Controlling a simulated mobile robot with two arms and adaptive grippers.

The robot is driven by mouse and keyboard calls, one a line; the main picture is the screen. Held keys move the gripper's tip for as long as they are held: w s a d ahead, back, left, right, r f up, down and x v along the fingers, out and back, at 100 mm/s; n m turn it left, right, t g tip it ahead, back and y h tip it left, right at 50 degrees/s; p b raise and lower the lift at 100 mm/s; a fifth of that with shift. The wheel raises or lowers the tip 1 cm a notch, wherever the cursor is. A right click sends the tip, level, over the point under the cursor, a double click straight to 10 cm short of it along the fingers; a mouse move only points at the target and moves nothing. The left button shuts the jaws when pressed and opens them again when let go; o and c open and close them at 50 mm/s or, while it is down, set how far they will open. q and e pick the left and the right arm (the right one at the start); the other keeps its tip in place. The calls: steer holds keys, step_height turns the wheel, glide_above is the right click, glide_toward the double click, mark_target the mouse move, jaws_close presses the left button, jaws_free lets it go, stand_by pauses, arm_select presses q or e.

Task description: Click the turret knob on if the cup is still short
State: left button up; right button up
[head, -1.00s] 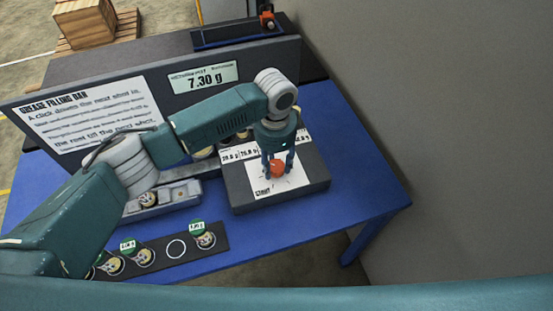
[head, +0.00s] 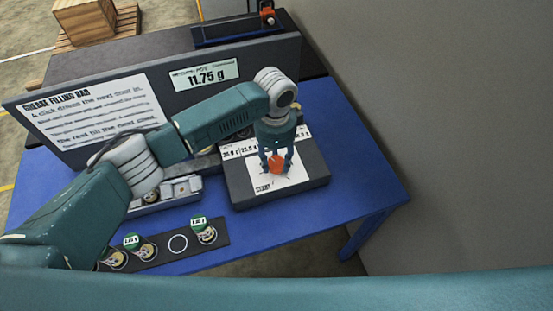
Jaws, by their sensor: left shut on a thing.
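The orange-red turret knob (head: 276,163) stands on a white marked plate on top of a dark box (head: 240,197) at the right of the blue table. My left gripper (head: 277,168) reaches down from above with its fingers shut around the knob. The display (head: 205,77) on the grey panel reads 11.75 g. The cup being filled cannot be made out; my left forearm covers the area in front of the panel. My right gripper is not in view.
An instruction board (head: 85,110) stands at the left. A grey wall is close on the right.

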mark_target(273, 162)
arm_select(q)
steer(key=shift+a+f, duration=0.1)
steer(key=shift+a, duration=0.25)
steer(key=o, duration=1.1)
steer(key=shift+a, duration=0.1)
steer(key=shift+w+d+r, duration=0.1)
steer(key=shift+d+r, duration=0.1)
steer(key=shift+r, duration=0.3)
steer(key=r, duration=1.1)
steer(key=shift+a, duration=0.2)
